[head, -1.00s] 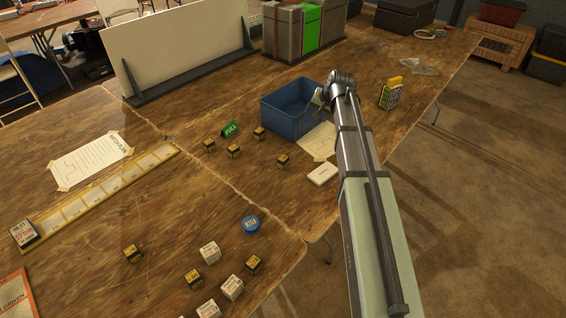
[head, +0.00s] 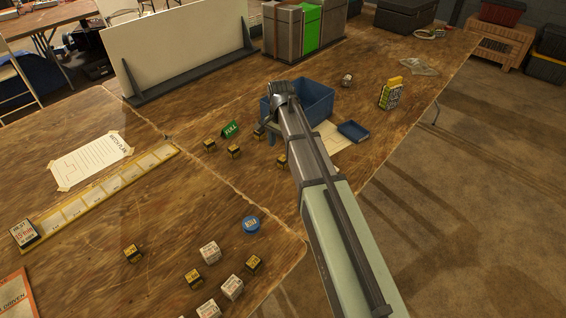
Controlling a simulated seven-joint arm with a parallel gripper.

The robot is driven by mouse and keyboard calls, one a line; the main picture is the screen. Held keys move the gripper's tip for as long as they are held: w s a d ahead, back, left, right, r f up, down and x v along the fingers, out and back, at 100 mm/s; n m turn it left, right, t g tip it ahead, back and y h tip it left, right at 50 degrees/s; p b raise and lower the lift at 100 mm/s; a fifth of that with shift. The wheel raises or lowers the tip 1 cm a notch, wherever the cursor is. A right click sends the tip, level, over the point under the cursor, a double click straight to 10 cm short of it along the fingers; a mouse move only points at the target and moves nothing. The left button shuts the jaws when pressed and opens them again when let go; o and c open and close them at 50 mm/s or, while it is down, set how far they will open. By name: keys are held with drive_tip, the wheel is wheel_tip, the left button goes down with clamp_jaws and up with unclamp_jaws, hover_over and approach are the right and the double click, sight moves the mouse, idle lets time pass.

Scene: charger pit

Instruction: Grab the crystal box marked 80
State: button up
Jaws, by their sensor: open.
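Several small black-and-yellow boxes lie on the wooden tables. One group, with boxes (head: 209,146) and (head: 234,152), is near the green FULL sign (head: 230,129). Two more boxes, (head: 259,134) and (head: 282,160), are close to my arm and partly covered by it. Others lie at the front: one box (head: 132,253), another (head: 194,279) and a third (head: 254,264). Their numbers are too small to read surely, so I cannot tell which is marked 80. My gripper (head: 270,138) is open, in front of the blue bin (head: 316,100), above or beside the nearby boxes.
A yellow slotted strip (head: 100,200) lies left. A blue tray (head: 352,131) and a yellow-black carton (head: 390,95) are right. A white panel (head: 180,45) stands behind.

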sight(282, 159)
drive_tip(key=shift+w+d+f, duration=0.1)
drive_tip(key=shift+d+f, duration=0.05)
drive_tip(key=shift+f, duration=2)
drive_tip(key=shift+w+d+f, duration=0.1)
drive_tip(key=shift+d+f, duration=0.05)
drive_tip(key=shift+f, duration=1.95)
drive_tip(key=c, duration=1)
